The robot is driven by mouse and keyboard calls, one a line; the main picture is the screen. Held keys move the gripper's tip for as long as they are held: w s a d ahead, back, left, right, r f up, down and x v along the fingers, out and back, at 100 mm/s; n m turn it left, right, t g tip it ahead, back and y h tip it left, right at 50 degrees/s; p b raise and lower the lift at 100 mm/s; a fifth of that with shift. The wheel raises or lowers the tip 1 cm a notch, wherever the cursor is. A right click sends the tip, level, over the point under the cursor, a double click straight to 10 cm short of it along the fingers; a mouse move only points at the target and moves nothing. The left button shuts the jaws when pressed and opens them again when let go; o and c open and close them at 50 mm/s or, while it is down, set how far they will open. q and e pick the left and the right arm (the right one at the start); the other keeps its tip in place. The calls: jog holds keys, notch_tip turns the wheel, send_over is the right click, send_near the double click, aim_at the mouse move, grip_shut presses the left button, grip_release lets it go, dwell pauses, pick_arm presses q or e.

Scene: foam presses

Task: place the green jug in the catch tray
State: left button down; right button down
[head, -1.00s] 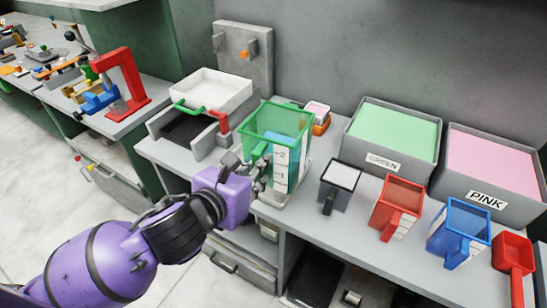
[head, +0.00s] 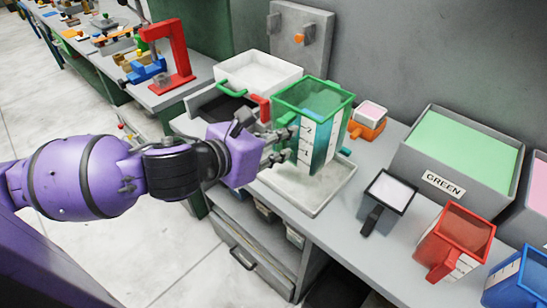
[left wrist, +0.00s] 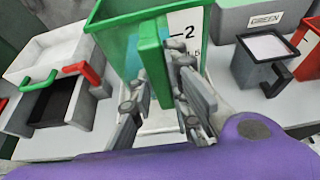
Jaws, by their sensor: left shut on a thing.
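The green jug (head: 313,120), see-through with a white number scale, is upright in my left gripper (head: 278,148). The gripper is shut on its green handle, which shows close up in the left wrist view (left wrist: 155,65). The jug is over the shallow pale grey tray (head: 328,198), which looks like the catch tray. I cannot tell whether its base touches the tray floor or hangs just above it. The tray's front part is bare. My right gripper is not in view.
A press with a white box (head: 262,72) and green and red handles stands left of the jug. A small orange tub (head: 368,122) is behind right. A grey jug (head: 385,198), a red jug (head: 455,240) and the GREEN bin (head: 455,155) stand to the right.

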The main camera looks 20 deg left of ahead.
pick_arm(q)
jog(key=w+a+f, duration=0.1)
jog(key=f, duration=0.2)
jog(key=w+a+f, duration=0.1)
jog(key=f, duration=0.2)
jog(key=w+a+f, duration=0.1)
jog(key=f, duration=0.1)
jog(key=shift+a+f, duration=0.35)
jog(key=shift+f, duration=0.05)
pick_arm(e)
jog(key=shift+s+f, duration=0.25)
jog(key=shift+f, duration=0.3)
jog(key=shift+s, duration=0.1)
pick_arm(q)
jog(key=shift+f, duration=0.1)
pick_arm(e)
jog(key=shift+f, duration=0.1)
